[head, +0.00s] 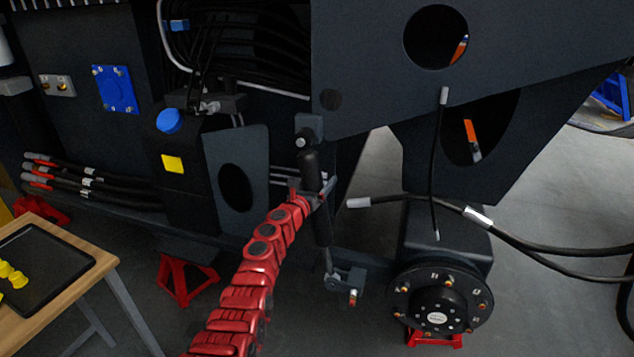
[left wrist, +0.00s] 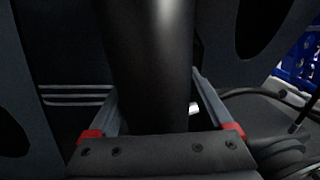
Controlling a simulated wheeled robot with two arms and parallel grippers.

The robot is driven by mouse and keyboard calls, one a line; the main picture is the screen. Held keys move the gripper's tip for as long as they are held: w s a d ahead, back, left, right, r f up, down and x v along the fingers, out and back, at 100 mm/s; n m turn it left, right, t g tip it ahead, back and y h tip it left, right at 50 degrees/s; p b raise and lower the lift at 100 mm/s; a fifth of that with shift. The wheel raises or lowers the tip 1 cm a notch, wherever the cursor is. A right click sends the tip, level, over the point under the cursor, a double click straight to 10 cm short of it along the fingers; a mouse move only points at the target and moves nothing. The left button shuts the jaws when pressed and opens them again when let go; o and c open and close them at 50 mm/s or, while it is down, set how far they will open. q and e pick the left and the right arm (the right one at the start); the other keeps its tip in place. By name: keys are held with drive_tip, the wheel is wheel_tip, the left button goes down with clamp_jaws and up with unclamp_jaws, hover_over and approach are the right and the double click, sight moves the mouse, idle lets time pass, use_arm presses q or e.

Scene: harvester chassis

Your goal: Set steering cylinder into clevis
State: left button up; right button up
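The steering cylinder (head: 311,165) is a black tube that hangs nearly upright below a dark bracket (head: 308,128) in the head view. My left gripper (head: 321,191), on the red arm, is around its middle. In the left wrist view the cylinder (left wrist: 155,65) fills the space between the two grey fingers (left wrist: 155,100), which look closed against its sides. The cylinder's thin rod end (head: 328,264) points down beside a small dark clevis (head: 350,279). I cannot tell whether the rod end sits inside the clevis. My right gripper is not in view.
A wheel hub (head: 438,300) stands right of the clevis, with black hoses (head: 520,243) running to the right. A chassis plate with an oval hole (head: 222,160) is left of the cylinder. A wooden table with a black tray (head: 75,262) is at lower left. Red stands (head: 185,280) support the chassis.

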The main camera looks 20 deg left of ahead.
use_arm(q)
drive_tip(key=shift+o, duration=0.8)
drive_tip(key=shift+s+p, duration=0.15)
drive_tip(key=shift+p, duration=0.2)
drive_tip(key=s+p, duration=0.2)
drive_tip(key=s+a+p, duration=0.1)
drive_tip(key=s+p, duration=0.2)
drive_tip(key=shift+s+a+r+p, duration=0.15)
drive_tip(key=shift+s+r+p, duration=0.05)
drive_tip(key=shift+p, duration=0.15)
drive_tip(key=s+a+f+p, duration=0.1)
drive_tip(key=s+a+p, duration=0.1)
drive_tip(key=s, duration=0.9)
drive_tip(key=shift+s+p, duration=0.2)
drive_tip(key=shift+p, duration=0.5)
